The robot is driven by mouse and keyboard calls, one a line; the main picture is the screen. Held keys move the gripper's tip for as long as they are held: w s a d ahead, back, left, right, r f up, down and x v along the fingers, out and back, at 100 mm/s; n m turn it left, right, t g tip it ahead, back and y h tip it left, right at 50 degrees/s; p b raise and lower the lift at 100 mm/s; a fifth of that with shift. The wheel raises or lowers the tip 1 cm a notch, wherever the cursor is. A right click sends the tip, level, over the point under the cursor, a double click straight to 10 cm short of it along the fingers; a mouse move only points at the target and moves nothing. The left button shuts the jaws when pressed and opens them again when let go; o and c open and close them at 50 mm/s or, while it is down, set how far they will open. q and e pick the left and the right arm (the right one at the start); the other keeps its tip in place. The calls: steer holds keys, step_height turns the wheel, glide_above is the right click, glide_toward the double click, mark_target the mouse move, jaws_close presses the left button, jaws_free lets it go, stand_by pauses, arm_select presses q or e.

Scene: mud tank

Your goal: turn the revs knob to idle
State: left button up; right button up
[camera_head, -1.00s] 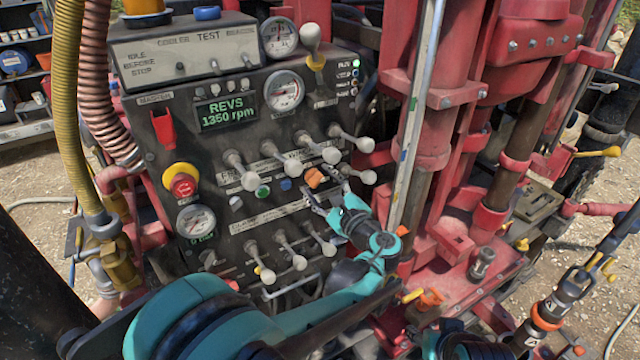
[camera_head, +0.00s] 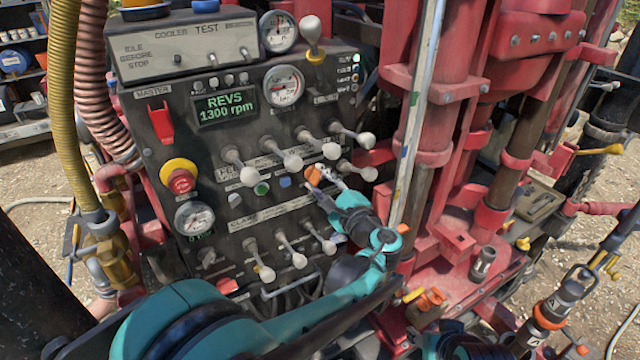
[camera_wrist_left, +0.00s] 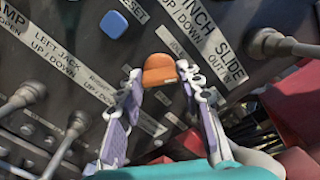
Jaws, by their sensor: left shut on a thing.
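The orange revs knob (camera_head: 313,175) sits on the dark control panel (camera_head: 215,150), low and right of centre. In the left wrist view the knob (camera_wrist_left: 160,68) shows between the two fingertips. My left gripper (camera_head: 322,180) is shut on it, with one finger on each side; its fingers fill the lower middle of the wrist view (camera_wrist_left: 160,92). The green display (camera_head: 225,106) reads REVS 1300 rpm. The knob's idle mark partly shows beside the right finger in the wrist view.
White-knobbed levers (camera_head: 290,160) stand just above the knob, and more levers (camera_head: 298,258) stand below. A blue button (camera_head: 285,182) is close on the left. A red emergency stop (camera_head: 180,180) is farther left. The red mast (camera_head: 430,140) rises close on the right.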

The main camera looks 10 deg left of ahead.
arm_select(q)
steer(key=n+b, duration=0.1)
steer(key=n, duration=0.5)
steer(key=shift+f+b, duration=0.1)
steer(key=shift+b, duration=0.2)
stand_by(0.4)
steer(key=o, duration=1.2)
steer(key=shift+c, duration=0.2)
steer(key=v, duration=1.2)
